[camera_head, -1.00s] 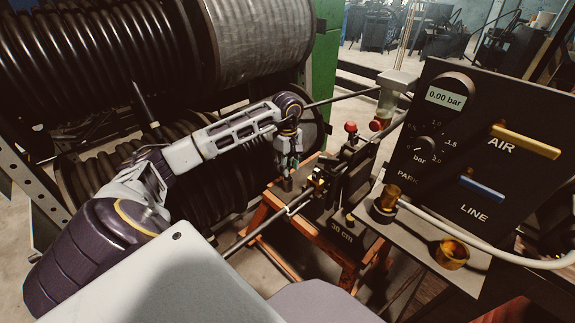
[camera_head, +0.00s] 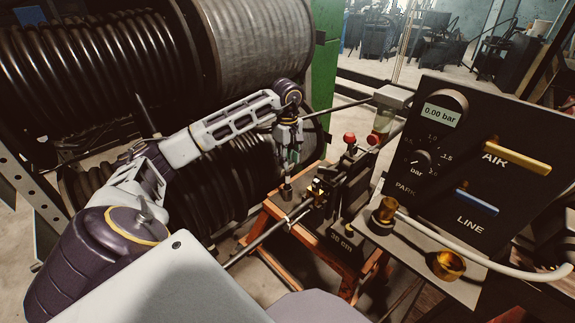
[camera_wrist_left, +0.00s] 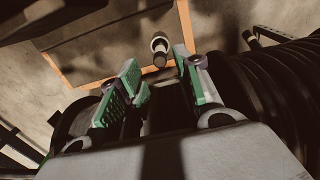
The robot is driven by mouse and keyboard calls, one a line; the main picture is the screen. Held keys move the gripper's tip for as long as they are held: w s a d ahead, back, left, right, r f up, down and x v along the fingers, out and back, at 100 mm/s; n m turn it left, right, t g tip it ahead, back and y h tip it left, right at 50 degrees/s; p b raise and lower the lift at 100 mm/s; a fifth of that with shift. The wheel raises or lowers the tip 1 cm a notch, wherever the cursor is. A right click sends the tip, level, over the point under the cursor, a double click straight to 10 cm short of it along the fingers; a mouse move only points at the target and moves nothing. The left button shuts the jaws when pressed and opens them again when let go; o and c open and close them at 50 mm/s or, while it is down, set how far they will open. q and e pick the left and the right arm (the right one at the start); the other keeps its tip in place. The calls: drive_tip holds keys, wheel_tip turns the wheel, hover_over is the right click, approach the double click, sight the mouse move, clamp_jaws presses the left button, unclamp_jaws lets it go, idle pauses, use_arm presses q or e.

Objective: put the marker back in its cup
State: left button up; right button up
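My left gripper (camera_head: 289,163) points down above the left end of the orange-edged stand. In the left wrist view its green-padded fingers (camera_wrist_left: 165,80) are apart, with nothing seen between them. Just beyond the fingertips is a small dark upright cylinder with a pale ring at its near end (camera_wrist_left: 160,47). It also shows below the gripper in the head view (camera_head: 286,191). It looks like the cup, perhaps with the marker's dark end in it; I cannot clearly tell the two apart. My right gripper is not in view.
The crimping fixture (camera_head: 345,185) with red knobs stands right of the gripper. A black control panel (camera_head: 470,160) reading 0.00 bar and brass fittings (camera_head: 446,264) are further right. Large hose reels (camera_head: 100,60) fill the left. A thin rod (camera_head: 262,240) crosses the stand's front.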

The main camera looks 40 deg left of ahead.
use_arm(q)
wheel_tip(320, 180, up, 3)
drive_tip(key=shift+r, duration=0.2)
drive_tip(key=shift+r+p, duration=0.35)
drive_tip(key=shift+r, duration=0.3)
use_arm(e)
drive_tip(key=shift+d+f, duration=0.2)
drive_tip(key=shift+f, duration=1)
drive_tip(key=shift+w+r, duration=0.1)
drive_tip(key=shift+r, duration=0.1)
use_arm(q)
drive_tip(key=shift+f, duration=0.1)
